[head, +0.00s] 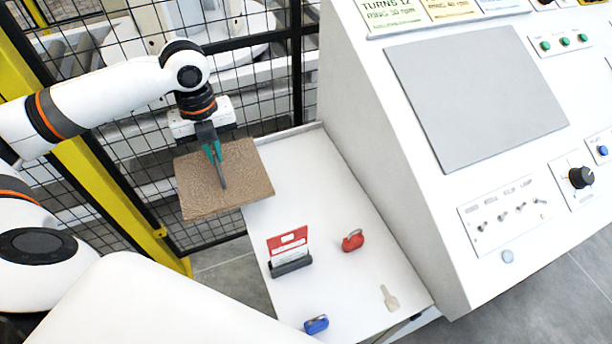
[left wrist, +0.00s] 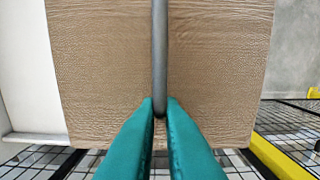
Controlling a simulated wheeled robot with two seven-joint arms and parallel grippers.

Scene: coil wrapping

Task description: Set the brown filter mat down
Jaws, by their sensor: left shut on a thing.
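The brown filter mat (head: 205,190) is a flat square board with a grained surface and a thin grey bar (left wrist: 160,50) on it. My left gripper (head: 216,156) is shut on this bar, with its teal fingers on either side. The mat hangs roughly flat near the far left corner of the white shelf (head: 315,190). Its right part overlaps the shelf in the head view, and most of it sticks out to the left beside the fence. I cannot tell how high it is above the shelf. My right gripper is not in view.
The shelf bears a red-and-white card in a dark holder (head: 289,252), a red padlock (head: 352,241), a blue padlock (head: 316,324) and a pale tag (head: 389,298). Its far half is clear. A black mesh fence (head: 140,150) stands behind, and a white control console (head: 350,110) at right.

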